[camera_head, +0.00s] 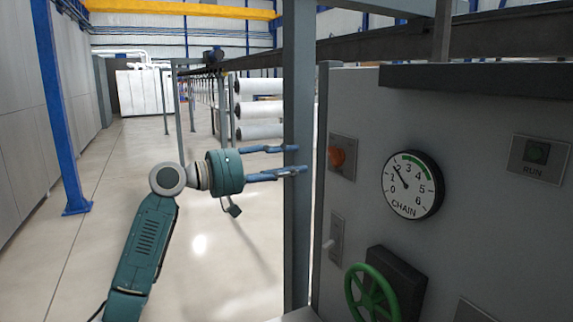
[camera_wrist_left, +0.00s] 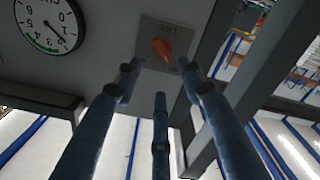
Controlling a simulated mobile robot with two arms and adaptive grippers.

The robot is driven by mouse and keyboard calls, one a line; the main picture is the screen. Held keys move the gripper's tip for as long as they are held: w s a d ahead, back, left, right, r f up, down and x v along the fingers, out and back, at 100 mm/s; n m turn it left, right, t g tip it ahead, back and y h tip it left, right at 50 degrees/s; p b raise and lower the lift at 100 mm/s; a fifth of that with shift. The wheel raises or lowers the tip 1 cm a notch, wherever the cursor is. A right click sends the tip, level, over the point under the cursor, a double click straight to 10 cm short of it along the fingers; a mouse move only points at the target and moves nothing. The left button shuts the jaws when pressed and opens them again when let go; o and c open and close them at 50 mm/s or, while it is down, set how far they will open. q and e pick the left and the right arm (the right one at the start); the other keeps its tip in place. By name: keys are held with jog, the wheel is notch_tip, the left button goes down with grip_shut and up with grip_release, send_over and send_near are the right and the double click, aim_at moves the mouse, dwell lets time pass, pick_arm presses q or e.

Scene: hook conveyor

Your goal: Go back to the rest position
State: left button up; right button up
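My left gripper (camera_head: 296,160) reaches in from the left in the head view, its blue fingers pointing right toward the grey control panel (camera_head: 469,213). The fingers are spread and empty. Their tips overlap the grey post (camera_head: 297,235) in the picture, left of an orange knob (camera_head: 337,157). In the left wrist view, the fingertips (camera_wrist_left: 160,72) stand apart below and around the orange knob (camera_wrist_left: 163,48), with no visible hold on it. My right gripper is not in view.
A blue column (camera_head: 58,105) stands at the left. Open floor (camera_head: 95,215) lies around my left arm.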

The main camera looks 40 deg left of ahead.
pick_arm(q)
jog(key=shift+s+a, duration=0.1)
jog(key=shift+s, duration=0.2)
dwell(0.4)
